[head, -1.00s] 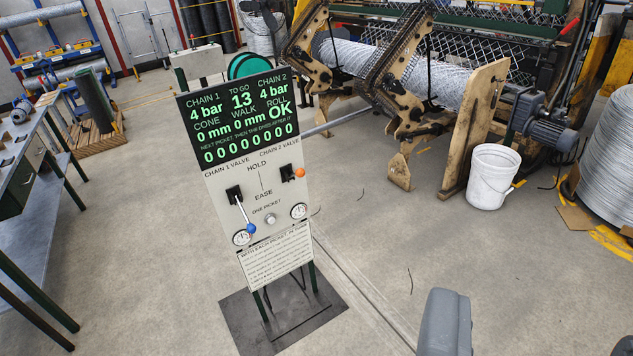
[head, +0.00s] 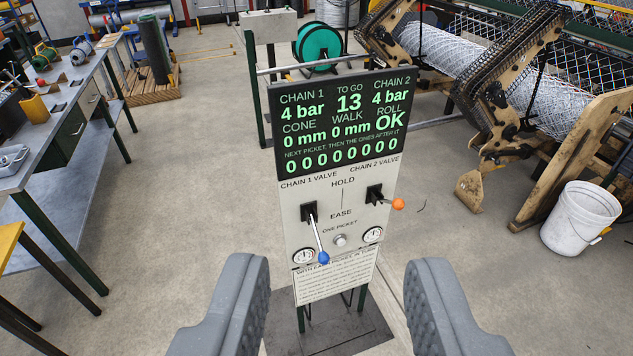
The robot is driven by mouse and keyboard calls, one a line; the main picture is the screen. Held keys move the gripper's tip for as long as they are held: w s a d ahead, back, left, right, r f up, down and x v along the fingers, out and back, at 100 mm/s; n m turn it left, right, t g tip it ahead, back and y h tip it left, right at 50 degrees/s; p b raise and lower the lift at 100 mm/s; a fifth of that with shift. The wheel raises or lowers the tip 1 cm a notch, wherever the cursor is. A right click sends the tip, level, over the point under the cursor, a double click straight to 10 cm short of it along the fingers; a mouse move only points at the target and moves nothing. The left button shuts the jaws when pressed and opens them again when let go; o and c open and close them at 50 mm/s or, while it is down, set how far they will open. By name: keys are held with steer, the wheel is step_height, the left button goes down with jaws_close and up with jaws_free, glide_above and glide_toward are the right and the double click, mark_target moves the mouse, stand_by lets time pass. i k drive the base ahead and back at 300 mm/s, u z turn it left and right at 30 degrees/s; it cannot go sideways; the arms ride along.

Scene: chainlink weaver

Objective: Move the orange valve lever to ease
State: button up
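The control panel (head: 310,228) stands upright ahead, with a green-lettered display (head: 343,124) above its levers. The orange valve lever (head: 397,204) is on the right under CHAIN 2 VALVE; it sticks out toward the right, near the HOLD height and above the EASE label. The blue valve lever (head: 323,256) on the left, under CHAIN 1 VALVE, points down past EASE. My gripper (head: 338,305) is open and empty, its two grey fingers wide apart in front of the panel's lower part, below and nearer than both levers.
A round ONE PICKET button (head: 340,240) and two gauges sit below the levers. A workbench (head: 60,140) is on the left. A white bucket (head: 580,218) and the mesh machine (head: 500,70) are on the right. The floor around the panel's base is mostly clear.

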mark_target(397, 204)
steer(key=u, duration=0.05)
steer(key=i, duration=1.15)
steer(key=z, duration=0.5)
